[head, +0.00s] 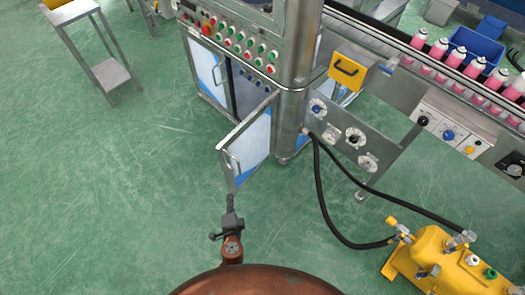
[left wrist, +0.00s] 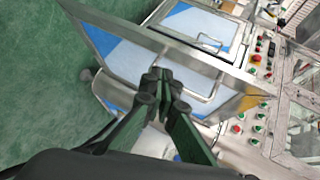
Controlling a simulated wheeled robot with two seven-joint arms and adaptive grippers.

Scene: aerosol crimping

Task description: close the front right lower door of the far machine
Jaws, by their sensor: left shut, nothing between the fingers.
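The far machine (head: 240,48) stands at the top centre of the head view. Its front right lower door (head: 250,142), a steel frame with a clear and blue panel, stands swung open toward me. The door's handle (head: 232,160) is near its free edge. My left gripper (head: 230,202) is shut and empty, close to the free end of this door; I cannot tell whether it touches. In the left wrist view the shut fingertips (left wrist: 162,78) overlap the open door's panel (left wrist: 130,62), with its bar handle (left wrist: 208,88) to their right. My right gripper is out of view.
The other lower door (head: 207,70) looks shut. Beside the open door are a steel side panel with valves (head: 345,137), black hoses (head: 322,200) and a yellow pump (head: 435,262). A conveyor with pink cans (head: 450,65) runs right.

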